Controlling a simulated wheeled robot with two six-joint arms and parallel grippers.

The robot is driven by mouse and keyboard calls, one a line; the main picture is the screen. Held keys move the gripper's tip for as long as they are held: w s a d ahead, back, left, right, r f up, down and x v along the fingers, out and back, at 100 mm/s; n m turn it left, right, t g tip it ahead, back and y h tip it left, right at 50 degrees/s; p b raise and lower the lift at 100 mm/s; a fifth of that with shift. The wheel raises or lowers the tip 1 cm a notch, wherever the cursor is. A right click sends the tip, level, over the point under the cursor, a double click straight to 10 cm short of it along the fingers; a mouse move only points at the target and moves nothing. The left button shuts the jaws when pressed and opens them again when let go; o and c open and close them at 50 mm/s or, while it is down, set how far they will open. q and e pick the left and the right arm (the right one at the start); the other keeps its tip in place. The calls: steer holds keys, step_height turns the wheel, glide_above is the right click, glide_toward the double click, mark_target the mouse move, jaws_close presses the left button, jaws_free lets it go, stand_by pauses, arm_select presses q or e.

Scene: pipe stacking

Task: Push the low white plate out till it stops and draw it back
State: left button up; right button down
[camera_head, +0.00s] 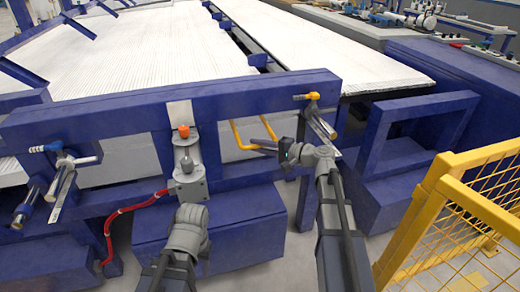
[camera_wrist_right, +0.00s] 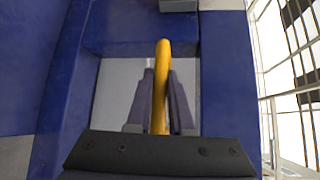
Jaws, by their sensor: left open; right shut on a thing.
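A small white plate (camera_head: 180,113) stands on the front blue beam, behind an orange knob (camera_head: 184,131) on a grey fitting (camera_head: 189,183). I cannot tell whether this is the low white plate. My right gripper (camera_head: 268,137) is shut on a yellow bent bar (camera_head: 238,134) below the beam. In the right wrist view the bar (camera_wrist_right: 162,60) runs between the two fingers (camera_wrist_right: 160,105). My left gripper (camera_head: 190,213) is open, just in front of the grey fitting. Its fingers are hidden, and I cannot tell whether it touches the fitting.
A red hose (camera_head: 130,207) runs left from the grey fitting. Metal rods with a blue handle (camera_head: 50,147) stick out at the left. A yellow mesh fence (camera_head: 455,215) stands at the right.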

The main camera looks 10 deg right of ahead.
steer(key=c, duration=0.8)
jaws_free()
steer(key=shift+s, duration=0.1)
steer(key=p+v, duration=0.1)
steer(key=v, duration=0.6)
steer(key=shift+s+d, duration=0.25)
steer(key=shift+d, duration=0.1)
